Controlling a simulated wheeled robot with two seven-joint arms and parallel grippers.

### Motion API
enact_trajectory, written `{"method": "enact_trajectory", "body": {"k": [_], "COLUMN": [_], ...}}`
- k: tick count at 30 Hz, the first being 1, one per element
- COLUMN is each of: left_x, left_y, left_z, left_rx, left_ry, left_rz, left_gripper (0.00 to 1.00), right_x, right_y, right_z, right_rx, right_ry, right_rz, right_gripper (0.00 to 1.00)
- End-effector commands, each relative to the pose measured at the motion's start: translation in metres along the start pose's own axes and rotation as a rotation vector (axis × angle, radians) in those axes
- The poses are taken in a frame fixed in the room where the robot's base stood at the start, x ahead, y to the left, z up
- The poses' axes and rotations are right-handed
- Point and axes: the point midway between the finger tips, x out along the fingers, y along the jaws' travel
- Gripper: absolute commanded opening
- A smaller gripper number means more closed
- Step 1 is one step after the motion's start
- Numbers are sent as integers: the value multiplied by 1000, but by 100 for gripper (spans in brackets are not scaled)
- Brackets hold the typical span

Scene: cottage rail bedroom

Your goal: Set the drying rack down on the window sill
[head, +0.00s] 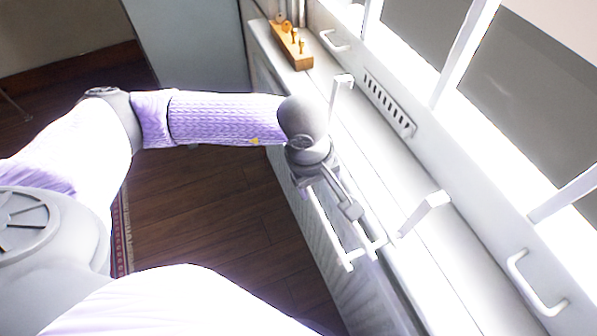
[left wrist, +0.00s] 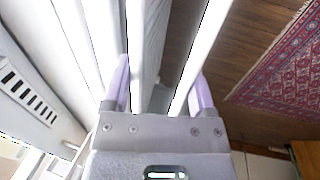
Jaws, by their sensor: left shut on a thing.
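The white drying rack (head: 327,226) is made of thin bars with upturned arms, one of which (head: 424,210) shows against the sill. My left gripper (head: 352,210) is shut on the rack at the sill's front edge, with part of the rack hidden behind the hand. In the left wrist view, white bars (left wrist: 203,52) run between and beyond the two fingers of the left gripper (left wrist: 161,92). The white window sill (head: 365,150) runs along under the window. I cannot tell whether the rack touches it. My right gripper is not in view.
A wooden block with small pegs (head: 291,46) stands at the sill's far end. A slotted vent (head: 389,105) and window handles (head: 537,284) line the window side. A ribbed white radiator (head: 350,292) is below the sill. The sill's middle looks clear of other objects.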

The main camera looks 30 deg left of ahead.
Motion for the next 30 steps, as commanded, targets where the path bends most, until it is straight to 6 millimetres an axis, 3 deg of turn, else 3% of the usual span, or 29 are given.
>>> {"method": "enact_trajectory", "body": {"k": [10, 15, 22, 30], "left_x": [12, 26, 31, 30], "left_y": [43, 57, 68, 69], "left_z": [0, 0, 0, 0], "left_rx": [0, 0, 0, 0], "left_ry": [-1, -1, 0, 0], "left_rz": [3, 2, 2, 2], "left_gripper": [16, 16, 16, 16], "right_x": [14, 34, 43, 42], "right_y": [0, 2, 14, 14], "right_z": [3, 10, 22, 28], "right_rx": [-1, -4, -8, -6], "right_ry": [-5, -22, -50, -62], "right_rz": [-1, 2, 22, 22], "right_gripper": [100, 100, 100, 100]}}
